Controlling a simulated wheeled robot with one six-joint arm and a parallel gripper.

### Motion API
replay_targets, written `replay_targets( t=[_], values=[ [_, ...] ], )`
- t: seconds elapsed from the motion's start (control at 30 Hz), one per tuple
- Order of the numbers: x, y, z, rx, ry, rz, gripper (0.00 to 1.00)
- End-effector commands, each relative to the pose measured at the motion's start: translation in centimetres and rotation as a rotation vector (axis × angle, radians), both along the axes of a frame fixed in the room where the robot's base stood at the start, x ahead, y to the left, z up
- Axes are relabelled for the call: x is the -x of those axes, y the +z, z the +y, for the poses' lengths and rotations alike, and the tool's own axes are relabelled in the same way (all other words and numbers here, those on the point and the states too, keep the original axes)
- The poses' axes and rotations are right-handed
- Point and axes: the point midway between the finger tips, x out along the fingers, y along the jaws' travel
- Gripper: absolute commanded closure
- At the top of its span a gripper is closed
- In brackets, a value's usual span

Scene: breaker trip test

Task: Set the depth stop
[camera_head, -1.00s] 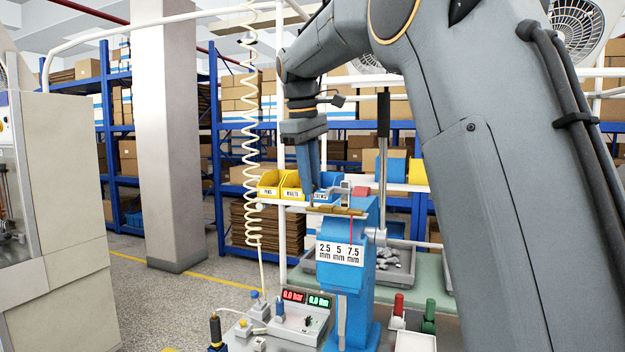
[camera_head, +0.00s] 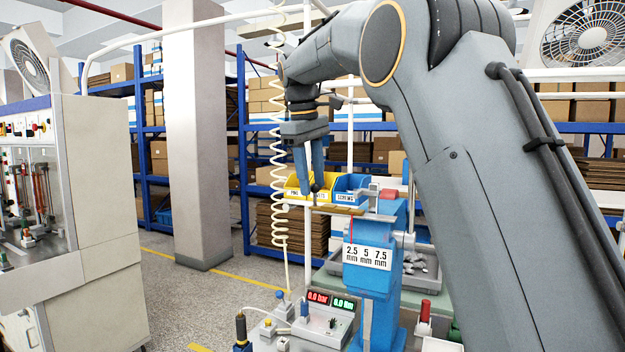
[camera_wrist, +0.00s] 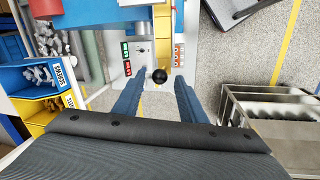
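The blue press stand (camera_head: 372,285) stands right of centre in the head view. Its white scale plate (camera_head: 367,257) reads 2.5, 5 and 7.5 mm, with a thin red line above the left part. A yellow bar (camera_wrist: 162,38) shows on the stand in the wrist view. A black ball knob (camera_wrist: 160,75) lies ahead of it, between or just beyond my fingertips; I cannot tell whether it touches them. My gripper (camera_head: 312,188) points down, left of the stand's top. In the wrist view my gripper (camera_wrist: 160,88) has its two blue fingers apart, with nothing held between them.
Yellow and blue bins (camera_head: 350,188) stand behind the gripper. A control box (camera_head: 322,318) with red and green displays sits below left. A coiled cream hose (camera_head: 279,150) hangs left of the arm. A cabinet (camera_head: 95,200) stands far left, with open floor between.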

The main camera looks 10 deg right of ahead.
Motion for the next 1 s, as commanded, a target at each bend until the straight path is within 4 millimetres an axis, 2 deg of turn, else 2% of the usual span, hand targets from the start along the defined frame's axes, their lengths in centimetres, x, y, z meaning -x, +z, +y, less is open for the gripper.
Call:
replay_targets(
  t=[0.23, 0.53, 0.7, 1.0],
  values=[
    [0.1, 0.7, 0.0, 0.001, -0.001, 0.001, 0.62],
    [0.6, 5.2, 0.8, -0.001, 0.001, -0.004, 0.62],
    [0.8, 6.9, 1.1, -0.001, 0.001, -0.001, 0.62],
    [1.0, 7.7, 1.2, -0.001, 0.001, -0.001, 0.62]
  ],
)
